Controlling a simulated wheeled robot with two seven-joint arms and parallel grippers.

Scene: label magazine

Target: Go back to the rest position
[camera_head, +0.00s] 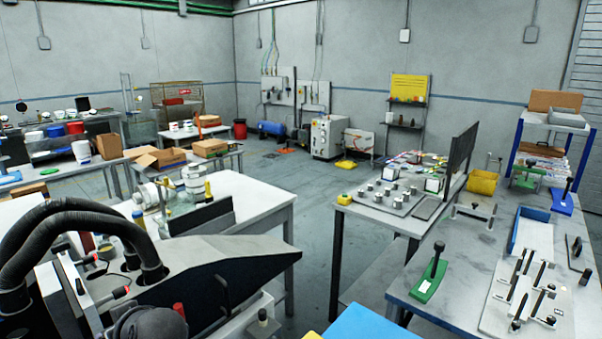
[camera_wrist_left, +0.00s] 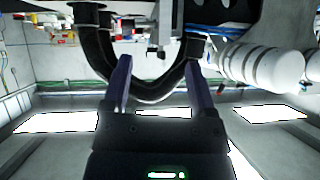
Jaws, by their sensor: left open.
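My left gripper (camera_wrist_left: 158,78) shows in the left wrist view, with its two dark fingers apart and nothing between them. A thick black hose (camera_wrist_left: 97,50) curves behind the fingers, and a white cylindrical part (camera_wrist_left: 275,68) is to their right. I cannot tell the distance from the fingers to either. I cannot make out my left gripper in the head view, and my right gripper is in neither view. No label magazine can be made out for certain.
A dark machine with black hoses (camera_head: 85,225) fills the near left of the head view. A white table (camera_head: 262,195) stands behind it. At right, a grey bench (camera_head: 470,245) carries a green-based tool (camera_head: 430,275) and a fixture plate (camera_head: 510,325). Open floor (camera_head: 318,215) lies between.

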